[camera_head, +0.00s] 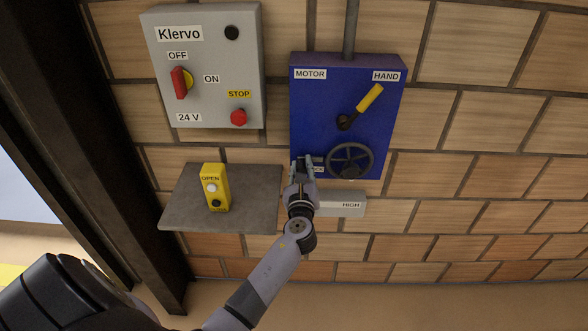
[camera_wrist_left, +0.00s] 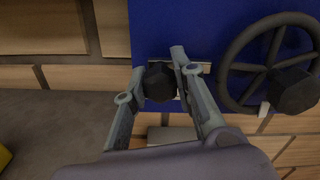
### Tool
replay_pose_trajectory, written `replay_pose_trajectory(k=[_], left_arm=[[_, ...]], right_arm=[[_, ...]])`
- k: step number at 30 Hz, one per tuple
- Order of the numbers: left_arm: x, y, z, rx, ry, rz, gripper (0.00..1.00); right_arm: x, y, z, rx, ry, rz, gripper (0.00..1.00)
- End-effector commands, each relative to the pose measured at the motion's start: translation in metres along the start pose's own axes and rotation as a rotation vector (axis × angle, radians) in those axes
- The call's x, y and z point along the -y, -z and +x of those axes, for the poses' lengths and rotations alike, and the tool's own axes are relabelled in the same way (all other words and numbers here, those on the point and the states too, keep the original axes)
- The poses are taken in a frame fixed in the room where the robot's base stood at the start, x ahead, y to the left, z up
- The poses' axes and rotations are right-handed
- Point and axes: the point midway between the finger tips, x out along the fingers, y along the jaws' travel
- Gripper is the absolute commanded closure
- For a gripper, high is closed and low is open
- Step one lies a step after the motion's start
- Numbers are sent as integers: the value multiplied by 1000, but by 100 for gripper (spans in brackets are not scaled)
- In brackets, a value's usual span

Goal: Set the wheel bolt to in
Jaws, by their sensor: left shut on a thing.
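The blue box (camera_head: 320,115) on the brick wall carries a dark spoked handwheel (camera_head: 350,160) at its lower right. The wheel also shows in the left wrist view (camera_wrist_left: 228,75). My left gripper (camera_head: 301,168) is at the box's lower left corner, left of the wheel. In the left wrist view my left gripper (camera_wrist_left: 163,75) is shut on a dark knob (camera_wrist_left: 160,83), apparently the wheel bolt. In the head view the gripper hides the knob and part of its label. Whether the bolt is in or out I cannot tell. My right gripper is out of view.
A lever with a yellow grip (camera_head: 369,97) sits above the wheel. A pale bar marked HIGH (camera_head: 350,205) is below the box. A grey shelf (camera_head: 255,200) with a yellow button box (camera_head: 215,187) is left, below a grey Klervo cabinet (camera_head: 205,50).

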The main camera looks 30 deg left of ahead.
Motion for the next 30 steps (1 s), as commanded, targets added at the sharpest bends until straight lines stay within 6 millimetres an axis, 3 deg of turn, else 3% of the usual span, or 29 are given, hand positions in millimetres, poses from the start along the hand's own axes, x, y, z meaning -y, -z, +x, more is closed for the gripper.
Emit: replay_pose_trajectory(k=[3, 10, 11, 12, 20, 30], left_arm=[[16, 5, 0, -1, 3, -1, 100], [17, 5, -1, -2, 7, -1, 100], [18, 5, -1, -2, 7, -1, 75], [18, 5, -1, -2, 7, -1, 72], [16, 4, -1, -1, 5, -1, 55], [16, 4, -3, -1, 3, -1, 54]], right_arm=[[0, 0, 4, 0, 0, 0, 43], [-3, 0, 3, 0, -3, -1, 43], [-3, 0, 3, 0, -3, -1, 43], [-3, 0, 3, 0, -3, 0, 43], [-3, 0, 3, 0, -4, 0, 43], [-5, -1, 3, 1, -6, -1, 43]])
